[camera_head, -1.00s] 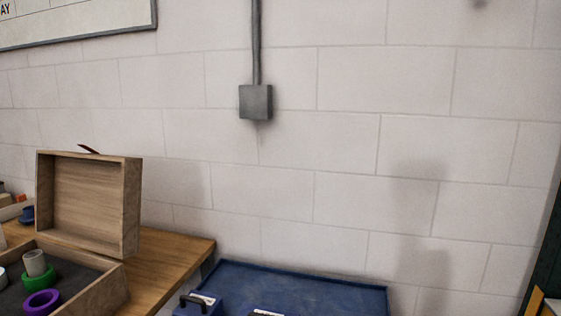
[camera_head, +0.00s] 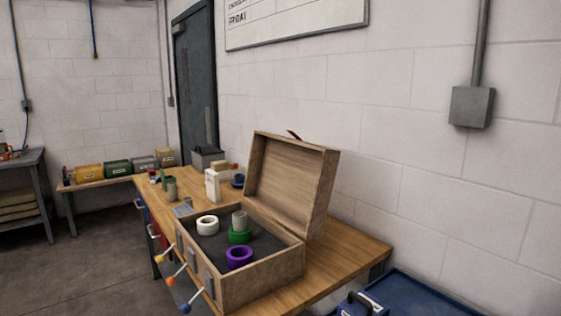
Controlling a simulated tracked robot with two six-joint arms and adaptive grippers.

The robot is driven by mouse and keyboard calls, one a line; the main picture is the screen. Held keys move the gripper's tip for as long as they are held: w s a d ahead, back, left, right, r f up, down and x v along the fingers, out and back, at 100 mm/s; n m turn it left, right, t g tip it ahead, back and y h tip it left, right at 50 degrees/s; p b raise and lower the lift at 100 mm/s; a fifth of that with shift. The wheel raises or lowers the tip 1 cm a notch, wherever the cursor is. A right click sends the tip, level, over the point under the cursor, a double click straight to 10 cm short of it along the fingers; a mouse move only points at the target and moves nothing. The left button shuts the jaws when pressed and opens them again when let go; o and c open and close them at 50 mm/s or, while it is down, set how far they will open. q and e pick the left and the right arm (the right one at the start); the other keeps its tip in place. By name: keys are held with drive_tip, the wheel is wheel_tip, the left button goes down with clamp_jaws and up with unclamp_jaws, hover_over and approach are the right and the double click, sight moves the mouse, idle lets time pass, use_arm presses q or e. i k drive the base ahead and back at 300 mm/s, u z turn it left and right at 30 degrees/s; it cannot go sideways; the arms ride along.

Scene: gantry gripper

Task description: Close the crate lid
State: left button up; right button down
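A wooden crate (camera_head: 262,284) stands on the wooden workbench (camera_head: 345,262) in the middle of the view. Its lid (camera_head: 290,178) is open, hinged at the back and standing up with a slight backward lean. A small reddish-brown tab (camera_head: 294,135) sticks up from the lid's top edge. Inside the crate lie a white ring (camera_head: 207,225), a green ring (camera_head: 240,236), a purple ring (camera_head: 239,256) and a grey cylinder (camera_head: 239,219) at the green ring. Neither of my grippers is in view.
A blue surface (camera_head: 425,298) lies at right. Open floor (camera_head: 90,260) is at left.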

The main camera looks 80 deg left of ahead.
sight(291, 181)
drive_tip(key=u, duration=0.3)
drive_tip(key=i, duration=0.3)
drive_tip(key=u, duration=2.55)
drive_tip(key=k, duration=0.55)
drive_tip(key=u, duration=0.2)
drive_tip(key=i, duration=0.55)
drive_tip(key=z, duration=0.2)
drive_tip(key=k, duration=0.55)
drive_tip(key=u, duration=0.15)
drive_tip(key=i, duration=0.45)
